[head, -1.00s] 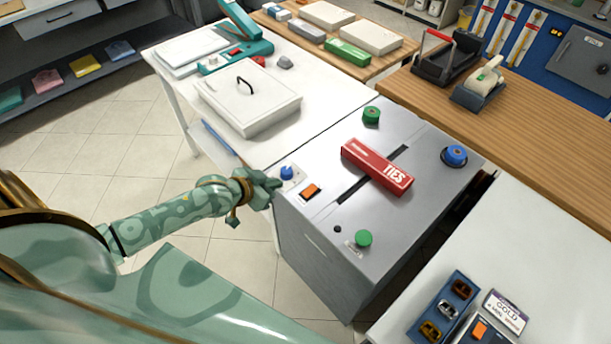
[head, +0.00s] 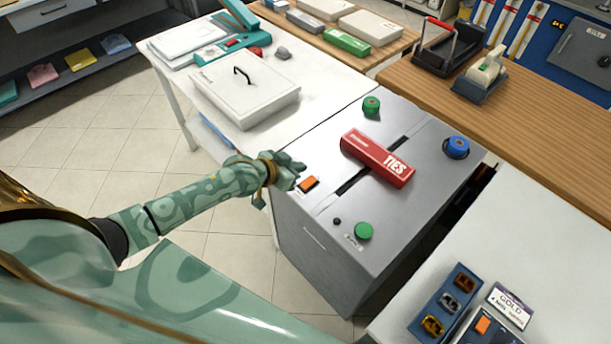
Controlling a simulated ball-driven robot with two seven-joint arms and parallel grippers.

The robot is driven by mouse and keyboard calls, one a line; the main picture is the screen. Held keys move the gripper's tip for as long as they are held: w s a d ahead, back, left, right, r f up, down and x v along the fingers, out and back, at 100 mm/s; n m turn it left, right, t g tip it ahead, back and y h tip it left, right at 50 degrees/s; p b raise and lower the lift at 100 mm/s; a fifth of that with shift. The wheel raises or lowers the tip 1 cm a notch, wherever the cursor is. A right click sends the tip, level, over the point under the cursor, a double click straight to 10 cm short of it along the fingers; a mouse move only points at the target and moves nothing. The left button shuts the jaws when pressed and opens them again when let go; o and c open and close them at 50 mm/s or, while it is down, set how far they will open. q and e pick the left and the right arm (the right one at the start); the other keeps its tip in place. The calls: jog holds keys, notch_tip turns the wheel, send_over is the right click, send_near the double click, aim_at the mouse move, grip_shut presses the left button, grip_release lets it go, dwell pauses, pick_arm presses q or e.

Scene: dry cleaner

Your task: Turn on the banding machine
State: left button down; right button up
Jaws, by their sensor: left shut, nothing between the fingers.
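The banding machine (head: 330,240) is a grey cabinet with a slot across its top. A red box marked TIES (head: 377,158) lies across the slot. An orange rocker switch (head: 309,183) sits near the top's left corner. Green knobs stand at the back (head: 371,106) and front (head: 363,231), and a blue knob (head: 456,147) at the right. My left gripper (head: 296,174) is shut and empty, over the machine's left corner just left of the orange switch. It hides the small blue knob there. I cannot tell whether it touches the switch. My right gripper is not in view.
A white table (head: 330,95) with a lidded white box (head: 245,92) stands behind left. A wooden counter (head: 540,130) with a tape dispenser (head: 481,78) runs along the back right. A white table (head: 540,250) at the right holds a blue rack and a GOLD card.

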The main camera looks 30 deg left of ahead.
aim_at(305, 180)
pick_arm(q)
jog(key=f, duration=0.1)
jog(key=w+f+b, duration=0.1)
jog(key=w+f, duration=0.1)
jog(key=f, duration=0.1)
jog(key=shift+w+d+b, duration=0.15)
jog(key=shift+d+b, duration=0.25)
jog(key=shift+w+f+b, duration=0.15)
jog(key=shift+f+b, duration=0.15)
jog(key=shift+f, duration=0.35)
jog(key=shift+w+d+r+p, duration=0.1)
jog(key=shift+w+p, duration=0.05)
jog(key=shift+p, duration=0.3)
jog(key=shift+f+g, duration=0.35)
jog(key=shift+g, duration=0.05)
jog(key=shift+s, duration=0.25)
